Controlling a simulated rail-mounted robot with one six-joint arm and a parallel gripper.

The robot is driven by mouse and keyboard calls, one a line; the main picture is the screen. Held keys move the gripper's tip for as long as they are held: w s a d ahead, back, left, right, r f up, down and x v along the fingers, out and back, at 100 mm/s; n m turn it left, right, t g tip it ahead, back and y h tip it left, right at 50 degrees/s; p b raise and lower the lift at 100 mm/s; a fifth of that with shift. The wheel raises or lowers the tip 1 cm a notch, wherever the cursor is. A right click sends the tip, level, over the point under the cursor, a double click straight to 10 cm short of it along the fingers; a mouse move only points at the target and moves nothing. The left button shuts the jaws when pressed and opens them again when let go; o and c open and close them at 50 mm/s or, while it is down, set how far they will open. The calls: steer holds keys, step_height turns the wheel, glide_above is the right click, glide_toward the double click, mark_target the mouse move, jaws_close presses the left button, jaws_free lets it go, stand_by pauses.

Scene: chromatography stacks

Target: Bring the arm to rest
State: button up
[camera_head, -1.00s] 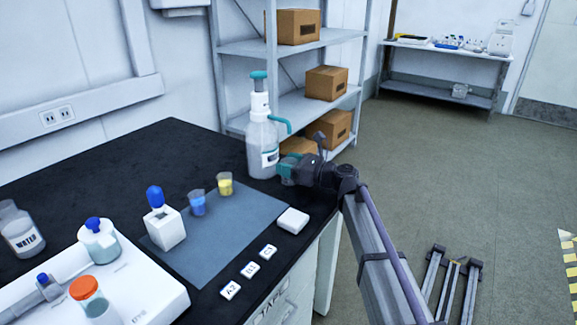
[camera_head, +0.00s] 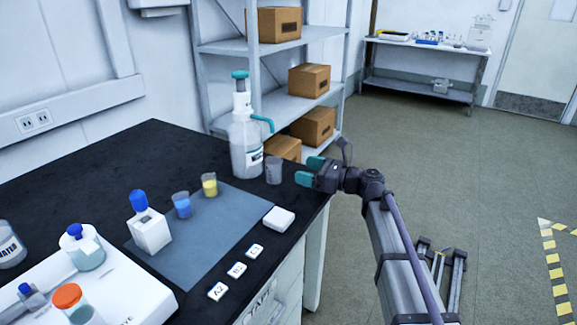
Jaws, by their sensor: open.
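My gripper (camera_head: 309,171) is at the right edge of the black bench, its teal fingertips pointing left. It is open, with nothing seen between the fingers. A small grey cup (camera_head: 273,170) stands upright on the bench just left of the fingertips, apart from them. My arm reaches up from the lower right, beside the bench, over the floor.
A dispenser bottle (camera_head: 246,140) with a teal pump stands behind the cup. A blue mat (camera_head: 215,235) bears a yellow beaker (camera_head: 209,184), a blue beaker (camera_head: 182,205) and a blue-topped white holder (camera_head: 149,230). Shelves with boxes (camera_head: 312,125) stand behind. Floor at right is open.

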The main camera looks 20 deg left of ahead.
steer(key=shift+s+d, duration=0.1)
steer(key=shift+d, duration=0.4)
